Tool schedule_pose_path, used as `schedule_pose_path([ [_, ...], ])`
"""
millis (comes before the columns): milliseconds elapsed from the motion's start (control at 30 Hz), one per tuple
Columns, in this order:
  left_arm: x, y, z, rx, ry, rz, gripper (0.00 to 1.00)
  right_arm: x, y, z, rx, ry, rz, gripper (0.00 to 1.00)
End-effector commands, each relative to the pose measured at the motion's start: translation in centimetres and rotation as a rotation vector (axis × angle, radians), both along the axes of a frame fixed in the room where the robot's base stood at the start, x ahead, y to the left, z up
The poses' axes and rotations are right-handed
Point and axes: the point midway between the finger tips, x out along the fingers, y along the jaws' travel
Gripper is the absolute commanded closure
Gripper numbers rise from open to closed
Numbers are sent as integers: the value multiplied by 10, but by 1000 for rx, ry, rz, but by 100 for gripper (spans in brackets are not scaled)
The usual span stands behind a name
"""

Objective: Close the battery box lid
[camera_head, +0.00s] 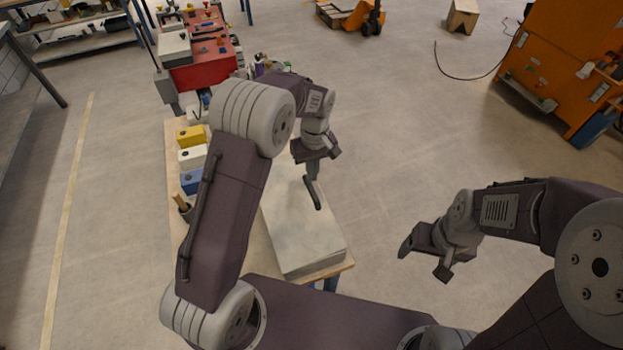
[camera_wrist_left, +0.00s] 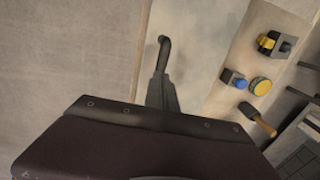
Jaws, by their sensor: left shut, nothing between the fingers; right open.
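A pale grey, flat-topped box (camera_head: 300,240), which I take for the battery box, lies on the near right part of a wooden bench. Its broad top also shows in the left wrist view (camera_wrist_left: 205,45). I see no raised lid and cannot tell a lid seam. My left gripper (camera_head: 318,205) is shut and empty, with its fingers pointing down at the box's right edge. In the left wrist view its fingertips (camera_wrist_left: 164,41) appear over the top near that edge; contact is unclear. My right gripper (camera_head: 425,264) is open and empty, over the floor right of the bench.
A red cart (camera_head: 203,65) stands behind the bench.

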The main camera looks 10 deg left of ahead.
Motion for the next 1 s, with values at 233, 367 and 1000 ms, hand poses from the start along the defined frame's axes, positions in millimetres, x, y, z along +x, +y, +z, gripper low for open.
schedule_pose_path([
  [233, -1, 1, -27, 0, 1, 1, 100, 0, 0, 6, 0, 0, 0, 24],
  [367, -1, 1, -31, 1, -1, 1, 100, 0, 0, 6, 0, 0, 0, 24],
  [1000, 8, -13, -62, 0, 0, 0, 100, 0, 0, -2, 0, 0, 0, 24],
])
